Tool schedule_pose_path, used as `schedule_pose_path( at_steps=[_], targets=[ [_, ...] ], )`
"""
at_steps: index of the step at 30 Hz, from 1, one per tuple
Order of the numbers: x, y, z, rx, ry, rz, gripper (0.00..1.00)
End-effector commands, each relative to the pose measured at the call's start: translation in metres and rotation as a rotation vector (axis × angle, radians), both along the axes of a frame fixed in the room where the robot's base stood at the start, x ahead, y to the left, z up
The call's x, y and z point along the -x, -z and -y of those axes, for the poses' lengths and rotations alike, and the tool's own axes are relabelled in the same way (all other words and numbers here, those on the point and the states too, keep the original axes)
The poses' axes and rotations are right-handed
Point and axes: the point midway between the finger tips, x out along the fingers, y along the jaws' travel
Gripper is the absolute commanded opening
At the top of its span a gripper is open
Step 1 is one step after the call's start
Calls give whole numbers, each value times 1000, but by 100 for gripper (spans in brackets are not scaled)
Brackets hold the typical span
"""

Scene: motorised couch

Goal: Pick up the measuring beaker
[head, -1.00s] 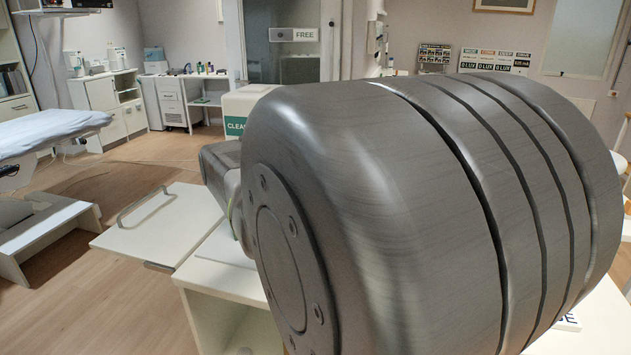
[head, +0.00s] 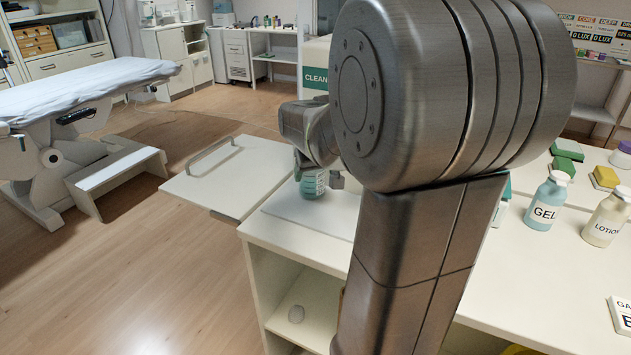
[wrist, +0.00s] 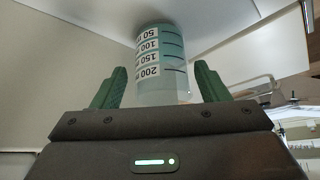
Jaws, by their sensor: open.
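The measuring beaker (head: 313,186) is a clear cup with teal contents and a white scale label. In the head view it is on the pale board (head: 285,210) near the left end of the white counter. In the wrist view the beaker (wrist: 160,50) shows large, with marks from 50 to 200. My gripper (wrist: 160,78) is open, with one green finger on each side of the beaker's near part. I see gaps between the fingers and the beaker. In the head view my arm hides much of the gripper.
A pull-out shelf with a handle (head: 205,180) juts out left of the counter. A gel bottle (head: 545,205), a lotion bottle (head: 606,218) and green blocks (head: 566,158) stand on the right. A "CLEAN" box (head: 315,70) is behind. The couch (head: 75,95) is far left.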

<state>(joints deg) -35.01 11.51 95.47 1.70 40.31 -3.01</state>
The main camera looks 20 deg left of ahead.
Motion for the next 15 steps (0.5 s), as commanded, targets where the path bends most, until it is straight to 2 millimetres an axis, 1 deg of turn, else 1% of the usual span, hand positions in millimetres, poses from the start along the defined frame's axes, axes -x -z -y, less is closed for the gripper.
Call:
schedule_pose_path(
  at_steps=[1, 3, 7, 10, 15],
  targets=[
    [-3, 8, -3, 2, -1, -2, 68],
    [-8, 17, -8, 3, -1, -3, 68],
    [-15, 31, -14, 2, 0, -2, 68],
    [-19, 37, -16, 1, 0, -2, 68],
    [-20, 38, -17, 0, 0, 0, 68]
  ],
)
